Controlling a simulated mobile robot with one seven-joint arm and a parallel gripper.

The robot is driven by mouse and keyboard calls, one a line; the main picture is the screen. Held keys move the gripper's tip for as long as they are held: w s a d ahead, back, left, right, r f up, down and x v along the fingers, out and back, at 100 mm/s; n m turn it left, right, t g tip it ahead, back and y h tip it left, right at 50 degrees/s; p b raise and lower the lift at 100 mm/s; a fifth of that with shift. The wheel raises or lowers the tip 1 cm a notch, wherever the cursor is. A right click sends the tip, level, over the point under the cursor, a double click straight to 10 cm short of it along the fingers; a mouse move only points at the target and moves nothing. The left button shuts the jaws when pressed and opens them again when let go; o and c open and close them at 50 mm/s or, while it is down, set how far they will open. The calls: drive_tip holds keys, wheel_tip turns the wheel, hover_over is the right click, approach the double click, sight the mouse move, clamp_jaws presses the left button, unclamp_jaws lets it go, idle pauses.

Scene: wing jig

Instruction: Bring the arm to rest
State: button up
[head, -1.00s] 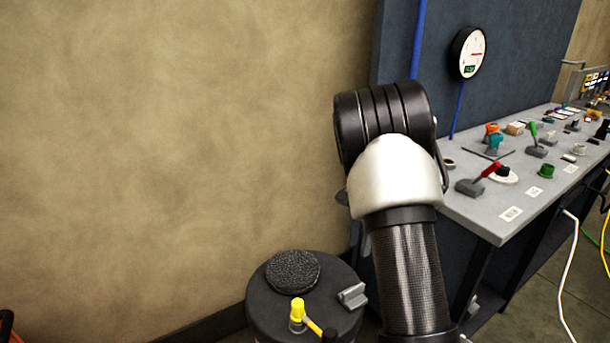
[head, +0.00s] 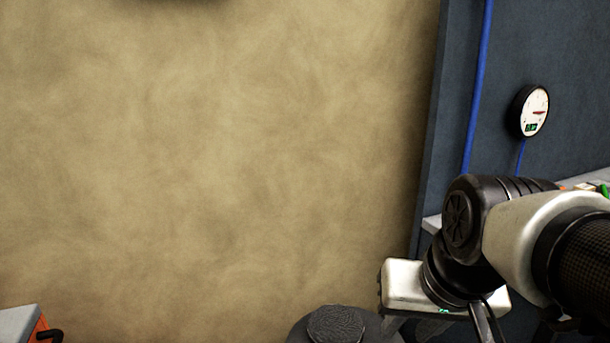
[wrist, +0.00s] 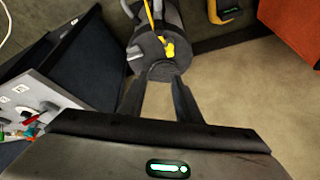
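My arm comes in from the right edge of the head view and bends at a black joint. My gripper's pale body (head: 402,284) hangs below that joint at the lower right. A dark drum with a round rough pad (head: 337,324) lies just left of and below the gripper in the head view. The drum (wrist: 140,57) with a yellow fitting (wrist: 168,46) shows beyond the fingertips in the wrist view.
A grey bench panel (wrist: 38,95) with coloured controls lies left in the wrist view. A round gauge (head: 530,111) and a blue pipe (head: 477,80) are on the dark blue panel. An orange and grey box (head: 22,324) stands lower left. Bare wall (head: 200,150) fills the middle.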

drive_tip(key=s+r+n+p, duration=0.1)
drive_tip(key=s+r+p, duration=0.2)
drive_tip(key=r+p, duration=1)
drive_tip(key=shift+a+t+p, duration=0.15)
drive_tip(key=shift+t+p, duration=0.15)
